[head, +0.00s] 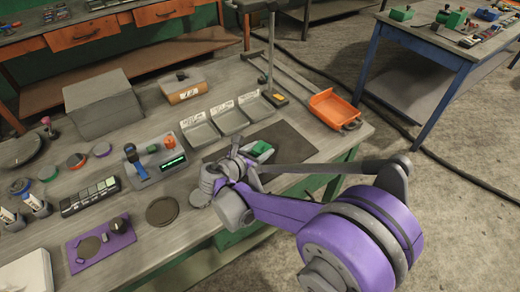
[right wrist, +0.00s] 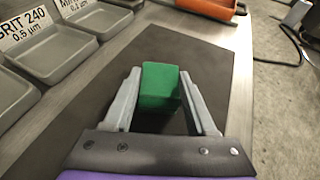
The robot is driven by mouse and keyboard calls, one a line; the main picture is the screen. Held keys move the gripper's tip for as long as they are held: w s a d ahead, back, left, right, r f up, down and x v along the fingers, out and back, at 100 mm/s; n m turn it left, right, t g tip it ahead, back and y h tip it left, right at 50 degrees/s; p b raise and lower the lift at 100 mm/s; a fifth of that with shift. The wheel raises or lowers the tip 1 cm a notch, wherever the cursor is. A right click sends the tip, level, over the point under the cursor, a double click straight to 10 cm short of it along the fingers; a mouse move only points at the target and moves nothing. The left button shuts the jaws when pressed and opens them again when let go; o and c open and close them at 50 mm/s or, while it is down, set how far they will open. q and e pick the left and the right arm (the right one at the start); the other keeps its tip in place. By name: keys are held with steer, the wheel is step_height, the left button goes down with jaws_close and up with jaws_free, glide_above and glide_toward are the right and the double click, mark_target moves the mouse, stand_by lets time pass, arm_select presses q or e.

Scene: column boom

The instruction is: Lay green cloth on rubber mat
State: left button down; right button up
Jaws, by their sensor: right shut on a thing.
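The green cloth (head: 261,150) looks like a small folded block. In the right wrist view the cloth (right wrist: 160,88) sits between the two fingers of my right gripper (right wrist: 164,98), which is shut on it. The dark, flat rubber mat (head: 291,140) lies on the workbench near its right end. It fills much of the right wrist view (right wrist: 208,62) under and around the cloth. The gripper (head: 254,156) and cloth are over the mat; I cannot tell whether the cloth touches it. My right arm hides part of the mat in the head view. My left gripper is not in view.
Grey labelled trays (head: 230,120) stand just behind the mat. An orange dustpan (head: 333,108) lies at the bench's right end. A control box with a blue lever (head: 153,160) and a dark round disc (head: 162,210) are to the left. A stand (head: 272,85) rises behind.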

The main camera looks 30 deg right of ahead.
steer(key=o, duration=1.4)
steer(key=shift+c, duration=0.2)
steer(key=shift+a+r, duration=0.1)
steer(key=shift+r, duration=0.05)
steer(key=v, duration=1.1)
steer(key=shift+s+a+r+p, duration=0.2)
steer(key=shift+s+a+p, duration=0.05)
steer(key=shift+a+p, duration=0.1)
